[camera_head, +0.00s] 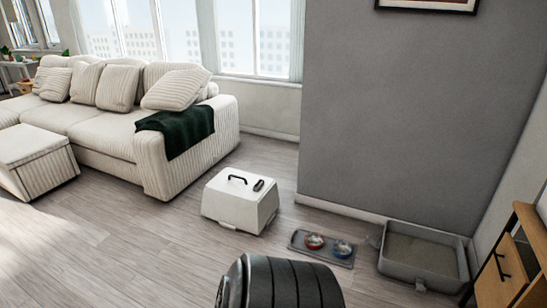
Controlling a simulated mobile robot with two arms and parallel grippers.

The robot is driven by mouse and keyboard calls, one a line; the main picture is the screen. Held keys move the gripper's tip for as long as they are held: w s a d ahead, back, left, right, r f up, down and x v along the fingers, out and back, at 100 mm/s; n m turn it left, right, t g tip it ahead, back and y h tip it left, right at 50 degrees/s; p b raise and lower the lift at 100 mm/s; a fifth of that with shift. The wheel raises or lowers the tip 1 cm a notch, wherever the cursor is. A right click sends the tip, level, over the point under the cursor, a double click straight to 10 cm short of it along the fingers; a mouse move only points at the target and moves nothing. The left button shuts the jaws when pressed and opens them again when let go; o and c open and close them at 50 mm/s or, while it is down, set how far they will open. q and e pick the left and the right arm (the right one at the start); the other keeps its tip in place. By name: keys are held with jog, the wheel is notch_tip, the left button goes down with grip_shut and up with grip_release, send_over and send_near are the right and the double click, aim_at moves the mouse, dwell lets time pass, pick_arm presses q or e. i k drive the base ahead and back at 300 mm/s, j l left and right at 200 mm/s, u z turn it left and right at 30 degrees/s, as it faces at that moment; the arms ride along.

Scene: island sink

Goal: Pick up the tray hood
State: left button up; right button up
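The tray hood (241,204) is a white, box-like cover with sloping sides. It stands upright on the wooden floor near the middle of the view. A black handle (237,179) sits on its top, with a small dark piece (258,185) beside it. The grey litter tray (422,258) stands uncovered on the floor at the right, by the wall, with pale litter in it. Neither of my grippers is in view. A black ribbed part at the bottom middle looks like mine, and it is well in front of the hood.
Two pet bowls (314,241) stand on a grey mat (322,258) between hood and tray. A cream sofa (150,130) with a dark green blanket is behind left. A grey wall (400,110) and wooden cabinet (507,262) bound the right. Floor at front left is clear.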

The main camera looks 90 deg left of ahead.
aim_at(230, 198)
jog(key=u, duration=3.05)
jog(key=i+l+u, duration=0.15)
jog(key=i, duration=0.5)
jog(key=i+l+u, duration=0.15)
jog(key=i+l, duration=0.15)
jog(key=i, duration=0.35)
jog(key=i+l+u, duration=0.15)
jog(key=i+l, duration=0.2)
jog(key=i, duration=0.3)
jog(key=i+l+u, duration=0.15)
jog(key=i+l, duration=0.25)
jog(key=i, duration=0.2)
jog(key=i+l+u, duration=0.15)
jog(key=i+l, duration=0.35)
jog(key=i, duration=0.1)
